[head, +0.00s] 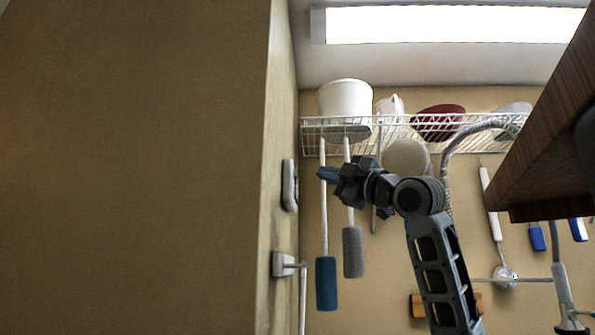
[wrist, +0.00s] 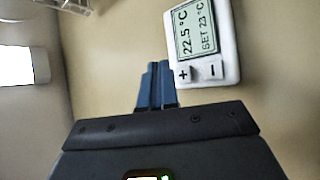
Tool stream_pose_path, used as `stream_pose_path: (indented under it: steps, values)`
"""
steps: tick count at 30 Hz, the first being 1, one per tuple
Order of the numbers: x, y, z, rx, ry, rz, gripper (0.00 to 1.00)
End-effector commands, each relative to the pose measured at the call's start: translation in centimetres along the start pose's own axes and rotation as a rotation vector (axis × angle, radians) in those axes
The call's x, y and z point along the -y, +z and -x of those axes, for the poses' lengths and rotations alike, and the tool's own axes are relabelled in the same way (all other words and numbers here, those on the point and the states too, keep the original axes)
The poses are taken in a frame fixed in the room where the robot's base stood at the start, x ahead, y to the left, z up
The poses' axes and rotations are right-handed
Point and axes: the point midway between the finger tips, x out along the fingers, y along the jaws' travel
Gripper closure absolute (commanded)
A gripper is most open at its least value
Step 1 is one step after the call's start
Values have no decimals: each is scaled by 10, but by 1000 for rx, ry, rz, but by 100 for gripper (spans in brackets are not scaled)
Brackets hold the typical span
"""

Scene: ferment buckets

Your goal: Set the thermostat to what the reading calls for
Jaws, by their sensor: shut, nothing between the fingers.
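A white thermostat (wrist: 232,48) is on the tan wall in the wrist view, tilted in the picture. Its display (wrist: 196,33) reads 22.5 °C and SET 23 °C. Below it are a plus button (wrist: 184,74) and a minus button (wrist: 212,71). My gripper (wrist: 155,66) is shut and empty, its blue fingertips just left of the plus button in the picture. In the head view, my gripper (head: 322,174) points left at the wall, with a gap to a slim grey-white device (head: 290,185), likely the thermostat seen edge-on.
A white wire shelf (head: 310,140) holds a white bucket (head: 345,99) and other vessels. Brushes with blue (head: 326,284) and grey (head: 353,252) heads hang below it, behind my gripper. A wooden panel (head: 535,140) fills the upper right.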

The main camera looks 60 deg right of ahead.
Motion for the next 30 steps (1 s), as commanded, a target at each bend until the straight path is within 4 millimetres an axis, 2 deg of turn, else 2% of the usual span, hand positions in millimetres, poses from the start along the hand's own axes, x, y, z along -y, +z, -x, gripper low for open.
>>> stream_pose_path:
  steps: [9, 30]
  values:
    - [12, -12, -16, -1, 0, 0, 100]
    - [12, -12, -17, 0, 1, 0, 100]
